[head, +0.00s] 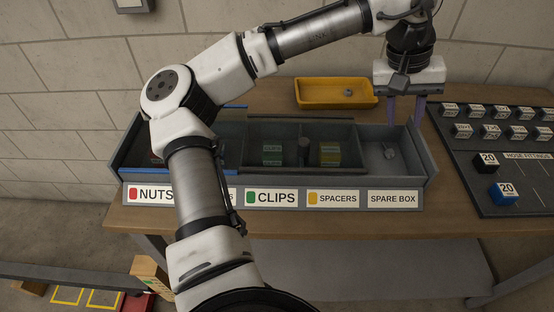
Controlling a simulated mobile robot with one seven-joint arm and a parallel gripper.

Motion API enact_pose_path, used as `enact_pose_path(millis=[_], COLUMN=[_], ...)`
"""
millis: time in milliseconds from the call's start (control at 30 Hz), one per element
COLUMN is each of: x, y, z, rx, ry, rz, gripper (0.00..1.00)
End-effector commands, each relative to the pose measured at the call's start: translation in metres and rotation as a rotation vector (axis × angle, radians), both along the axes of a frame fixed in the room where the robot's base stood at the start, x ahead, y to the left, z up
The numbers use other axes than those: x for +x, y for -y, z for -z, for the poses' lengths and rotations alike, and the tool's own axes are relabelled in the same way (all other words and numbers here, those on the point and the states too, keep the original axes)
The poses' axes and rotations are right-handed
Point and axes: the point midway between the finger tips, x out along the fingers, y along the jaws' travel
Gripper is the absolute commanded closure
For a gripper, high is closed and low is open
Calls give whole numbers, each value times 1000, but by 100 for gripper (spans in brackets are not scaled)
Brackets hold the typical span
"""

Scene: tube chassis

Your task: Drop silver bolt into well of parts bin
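The grey parts bin (280,180) stands on the wooden bench, with wells labelled NUTS, CLIPS, SPACERS and SPARE BOX; one label is partly hidden by my arm. A small silver piece (389,151), which looks like the bolt, lies in the SPARE BOX well at the right end. My gripper (405,119) points down over the back of that well. Its two fingers are apart, and nothing shows between them. The silver piece appears below and slightly left of the fingertips; their exact height above it cannot be told.
A yellow tray (312,103) with a small grey piece (348,92) sits behind the bin. A dark rack (482,180) with labelled blocks is at the right. Green packs (272,154) lie in the CLIPS well. My arm covers much of the bin's left part.

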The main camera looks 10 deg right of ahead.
Motion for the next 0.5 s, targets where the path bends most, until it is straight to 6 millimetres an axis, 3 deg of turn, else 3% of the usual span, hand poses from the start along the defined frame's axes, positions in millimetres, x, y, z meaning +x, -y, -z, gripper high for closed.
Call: enact_pose_path(millis=[200,500], x=[6,10], y=[-10,-18], z=[-47,-79], rx=[-3,1], ry=[1,0], rz=[-2,0], gripper=[67,67])
